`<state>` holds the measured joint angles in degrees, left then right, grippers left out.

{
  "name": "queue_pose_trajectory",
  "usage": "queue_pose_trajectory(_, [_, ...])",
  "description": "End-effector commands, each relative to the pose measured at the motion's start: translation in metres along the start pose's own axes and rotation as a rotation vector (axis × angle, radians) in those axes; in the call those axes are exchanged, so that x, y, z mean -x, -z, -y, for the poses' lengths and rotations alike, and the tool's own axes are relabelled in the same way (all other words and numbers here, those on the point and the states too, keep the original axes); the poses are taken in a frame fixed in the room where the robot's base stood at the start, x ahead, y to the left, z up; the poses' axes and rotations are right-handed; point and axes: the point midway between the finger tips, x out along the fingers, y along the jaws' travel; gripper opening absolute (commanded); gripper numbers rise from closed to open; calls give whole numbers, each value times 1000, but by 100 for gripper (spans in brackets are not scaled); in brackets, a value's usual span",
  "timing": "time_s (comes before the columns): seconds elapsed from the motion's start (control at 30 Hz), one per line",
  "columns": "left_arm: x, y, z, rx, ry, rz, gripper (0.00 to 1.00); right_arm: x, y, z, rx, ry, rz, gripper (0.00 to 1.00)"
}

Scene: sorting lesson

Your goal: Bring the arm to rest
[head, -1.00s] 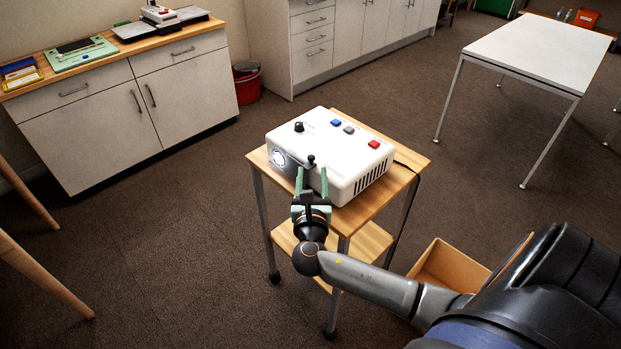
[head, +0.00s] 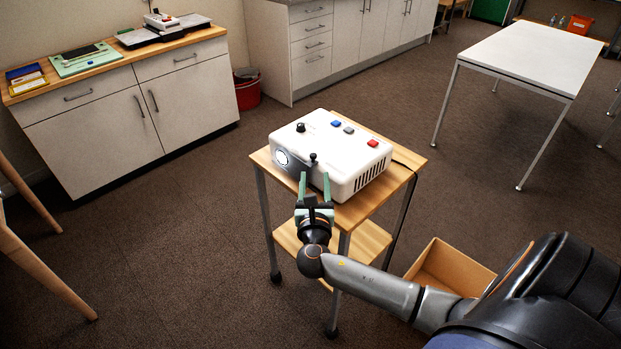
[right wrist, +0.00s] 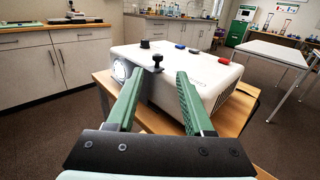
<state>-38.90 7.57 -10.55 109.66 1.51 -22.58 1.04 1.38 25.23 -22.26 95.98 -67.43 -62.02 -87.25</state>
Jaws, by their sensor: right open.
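My right gripper (head: 314,188) is open and empty, with its two green fingers pointing at the front of a white projector-like box (head: 345,160). The box stands on a small wooden trolley (head: 262,156). It has a round lens, a dark front plate with a small black knob (head: 313,157), and blue, grey and red buttons on top. In the right wrist view the black knob (right wrist: 157,63) shows beyond and between the spread fingers (right wrist: 155,105), apart from them. My left gripper is not in view.
A cardboard box (head: 450,268) stands on the floor right of the trolley, near my right arm. A cabinet (head: 130,110) with a wooden top is at the left, a white table (head: 535,58) at the right. A red bin (head: 247,92) stands by the cabinets. Floor between is clear.

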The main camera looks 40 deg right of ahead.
Motion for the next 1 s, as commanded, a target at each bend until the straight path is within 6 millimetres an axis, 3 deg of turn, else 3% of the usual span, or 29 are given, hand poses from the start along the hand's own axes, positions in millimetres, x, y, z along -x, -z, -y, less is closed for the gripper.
queue_pose_trajectory(0.3, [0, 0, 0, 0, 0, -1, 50, 2, 5, 0, -18, -5, -16, 52])
queue_pose_trajectory(0.37, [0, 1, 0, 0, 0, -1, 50, 8, 16, -2, -69, -16, -58, 52])
queue_pose_trajectory(0.47, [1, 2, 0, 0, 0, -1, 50, 31, 56, -5, -257, -42, -207, 52])
queue_pose_trajectory(0.57, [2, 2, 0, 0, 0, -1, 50, 74, 110, -11, -579, -34, -444, 52])
queue_pose_trajectory(0.7, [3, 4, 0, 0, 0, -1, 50, 155, 170, -21, -1140, 113, -793, 52])
queue_pose_trajectory(0.8, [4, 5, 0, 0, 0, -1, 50, 211, 191, -26, -1540, 309, -990, 52])
queue_pose_trajectory(0.9, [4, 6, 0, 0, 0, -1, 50, 254, 196, -29, -1895, 540, -1114, 52])
queue_pose_trajectory(1.0, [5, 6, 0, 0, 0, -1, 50, 282, 195, -29, -2166, 748, -1171, 52])
